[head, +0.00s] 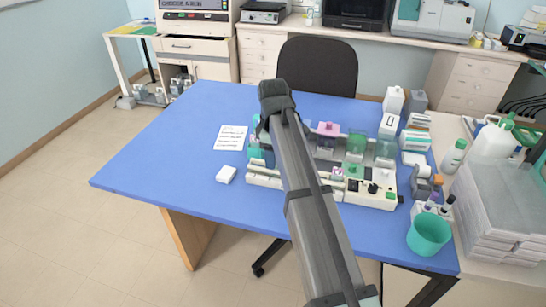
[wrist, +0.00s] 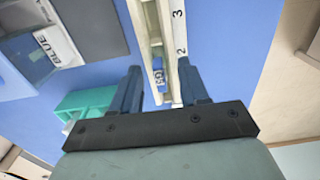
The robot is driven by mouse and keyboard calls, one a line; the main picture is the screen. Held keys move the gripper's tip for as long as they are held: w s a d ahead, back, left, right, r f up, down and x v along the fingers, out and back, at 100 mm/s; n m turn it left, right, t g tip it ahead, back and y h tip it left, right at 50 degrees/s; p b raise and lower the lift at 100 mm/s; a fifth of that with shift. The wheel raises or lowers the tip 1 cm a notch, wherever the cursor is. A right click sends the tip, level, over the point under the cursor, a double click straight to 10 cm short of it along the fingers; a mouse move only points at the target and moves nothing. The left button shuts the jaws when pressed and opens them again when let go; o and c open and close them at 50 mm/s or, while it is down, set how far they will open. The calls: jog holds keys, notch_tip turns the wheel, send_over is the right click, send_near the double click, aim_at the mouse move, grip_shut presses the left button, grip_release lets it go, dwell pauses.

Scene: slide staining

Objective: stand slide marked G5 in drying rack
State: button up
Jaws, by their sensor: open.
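In the wrist view my gripper (wrist: 160,66) is open, its two dark fingers on either side of a long cream rack (wrist: 170,30) numbered 2 and 3. A small piece with a blue and white end (wrist: 158,74), possibly a slide's label end, sits in the rack between the fingers, near the 2. I cannot read a G5 mark on it. I cannot tell whether the fingers touch it. In the head view my arm hides the gripper and the middle of the staining set. A cream rack (head: 262,181) shows left of my arm. I cannot tell which thing is the drying rack.
A dark container labelled BLUE (wrist: 45,45) and a teal block (wrist: 85,105) lie left of the fingers. In the head view, a green-lidded jar (head: 355,147), a control box (head: 372,192) and a teal cup (head: 428,234) stand on the right. The left of the blue table (head: 150,160) is clear.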

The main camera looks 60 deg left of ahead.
notch_tip(320, 180, up, 13)
dwell(0.5)
